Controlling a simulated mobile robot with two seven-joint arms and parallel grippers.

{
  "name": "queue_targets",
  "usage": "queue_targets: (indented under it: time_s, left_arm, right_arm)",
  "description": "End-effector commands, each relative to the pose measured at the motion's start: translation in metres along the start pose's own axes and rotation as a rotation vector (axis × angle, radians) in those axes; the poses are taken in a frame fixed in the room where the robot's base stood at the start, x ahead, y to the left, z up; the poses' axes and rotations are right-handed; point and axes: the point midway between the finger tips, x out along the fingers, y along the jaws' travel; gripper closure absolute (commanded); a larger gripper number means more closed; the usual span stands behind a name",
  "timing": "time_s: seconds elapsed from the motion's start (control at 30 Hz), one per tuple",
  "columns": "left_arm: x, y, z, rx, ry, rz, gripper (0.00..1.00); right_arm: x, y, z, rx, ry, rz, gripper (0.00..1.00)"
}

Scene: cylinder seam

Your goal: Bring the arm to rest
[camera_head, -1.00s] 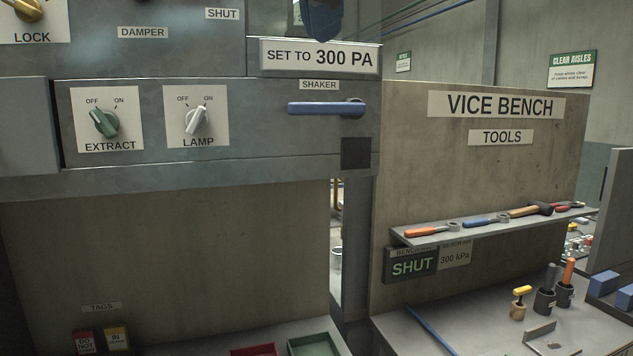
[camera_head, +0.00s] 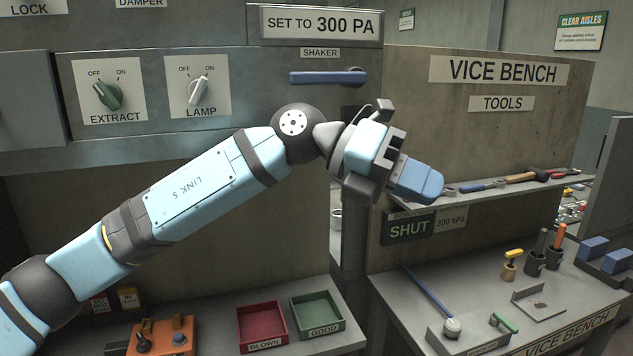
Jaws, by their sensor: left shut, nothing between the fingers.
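My left arm comes in from the lower left and reaches up across the front of the cabinet. Its left gripper (camera_head: 418,183) is shut and empty, with its blue tip end pointing right and slightly down. It is in front of the vice bench backboard (camera_head: 445,125), near the left end of the tool shelf (camera_head: 520,190), and hides part of that shelf. Whether it touches anything there cannot be told. My right gripper is not in view.
Above the gripper is the blue shaker handle (camera_head: 327,77). EXTRACT (camera_head: 107,96) and LAMP (camera_head: 199,92) knobs are to its left. Below are a red tray (camera_head: 262,343), a green tray (camera_head: 317,332) and an orange block (camera_head: 162,335).

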Motion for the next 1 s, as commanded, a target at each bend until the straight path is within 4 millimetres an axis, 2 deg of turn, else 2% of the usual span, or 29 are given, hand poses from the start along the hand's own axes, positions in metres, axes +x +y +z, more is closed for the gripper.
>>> queue_targets:
  time_s: [0.13, 0.27, 0.47, 0.57, 0.67, 0.77, 0.87, 0.97, 1.0]
  left_arm:
    - [-0.001, 0.015, -0.012, -0.175, -0.171, -0.256, 1.0]
    - [-0.012, 0.035, -0.021, -0.337, -0.341, -0.442, 1.0]
    - [-0.04, 0.085, -0.047, -0.619, -0.628, -0.671, 1.0]
    - [-0.055, 0.117, -0.069, -0.771, -0.781, -0.756, 1.0]
    - [-0.069, 0.153, -0.1, -0.934, -0.935, -0.823, 1.0]
    - [-0.081, 0.19, -0.139, -1.1, -1.091, -0.869, 1.0]
    - [-0.089, 0.225, -0.188, -1.276, -1.247, -0.893, 1.0]
    - [-0.094, 0.256, -0.246, -1.457, -1.401, -0.897, 1.0]
    - [-0.094, 0.267, -0.272, -1.53, -1.461, -0.892, 1.0]
  right_arm:
    - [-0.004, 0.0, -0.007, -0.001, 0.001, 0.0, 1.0]
    - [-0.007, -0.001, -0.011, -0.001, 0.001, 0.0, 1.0]
    - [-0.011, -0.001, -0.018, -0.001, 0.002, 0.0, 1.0]
    - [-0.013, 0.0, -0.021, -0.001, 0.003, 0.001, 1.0]
    - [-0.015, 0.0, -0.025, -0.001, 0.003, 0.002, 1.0]
    - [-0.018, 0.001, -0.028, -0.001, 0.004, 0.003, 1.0]
    - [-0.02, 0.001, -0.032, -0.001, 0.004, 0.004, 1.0]
    - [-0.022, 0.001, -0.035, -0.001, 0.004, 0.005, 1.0]
    - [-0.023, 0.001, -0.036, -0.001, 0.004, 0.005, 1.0]
